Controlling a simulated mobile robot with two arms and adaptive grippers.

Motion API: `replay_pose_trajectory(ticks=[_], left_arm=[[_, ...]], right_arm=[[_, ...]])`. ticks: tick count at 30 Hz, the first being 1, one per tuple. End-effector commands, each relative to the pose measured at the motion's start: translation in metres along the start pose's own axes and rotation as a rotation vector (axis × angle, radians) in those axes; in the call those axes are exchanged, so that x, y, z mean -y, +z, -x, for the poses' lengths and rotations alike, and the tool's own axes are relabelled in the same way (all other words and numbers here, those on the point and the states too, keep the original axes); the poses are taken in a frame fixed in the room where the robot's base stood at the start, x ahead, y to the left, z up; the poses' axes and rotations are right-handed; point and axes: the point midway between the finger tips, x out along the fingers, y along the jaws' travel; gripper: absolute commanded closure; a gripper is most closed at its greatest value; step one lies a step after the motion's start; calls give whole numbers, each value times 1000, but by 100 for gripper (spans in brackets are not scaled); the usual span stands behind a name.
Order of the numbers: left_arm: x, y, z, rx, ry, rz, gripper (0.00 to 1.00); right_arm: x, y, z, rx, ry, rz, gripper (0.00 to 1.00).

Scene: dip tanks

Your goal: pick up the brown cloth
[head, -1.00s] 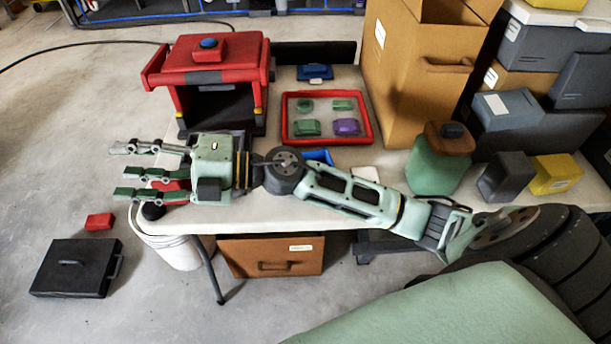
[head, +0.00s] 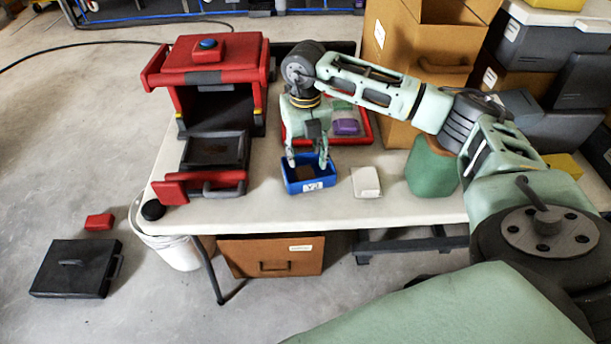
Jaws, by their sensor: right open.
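A small brown patch, which looks like the brown cloth (head: 304,173), lies inside the blue bin (head: 310,186) near the table's front edge. My right gripper (head: 307,163) points down over this bin with its fingers apart and its tips at or just inside the rim. The fingers partly hide the inside of the bin, and I cannot tell whether they touch the cloth. My left gripper is not in the view.
A red machine (head: 207,75) with its drawer (head: 215,150) pulled out stands left of the bin. A white block (head: 366,181) and a green jar (head: 430,170) stand to the right. A red tray (head: 368,130) with coloured pieces lies behind my gripper.

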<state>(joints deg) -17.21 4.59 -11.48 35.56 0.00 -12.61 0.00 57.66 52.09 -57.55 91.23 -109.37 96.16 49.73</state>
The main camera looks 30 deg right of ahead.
Motion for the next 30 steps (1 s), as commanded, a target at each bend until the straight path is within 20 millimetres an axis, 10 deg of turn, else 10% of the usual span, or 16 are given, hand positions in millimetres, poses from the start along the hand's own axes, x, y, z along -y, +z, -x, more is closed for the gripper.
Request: replay_pose_trajectory(ticks=[12,21,30], left_arm=[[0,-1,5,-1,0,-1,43],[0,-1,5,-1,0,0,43],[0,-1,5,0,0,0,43]], right_arm=[[-2,-1,-56,-3,3,3,56],[-2,0,-62,0,4,3,56],[-2,-1,-62,0,5,3,81]])
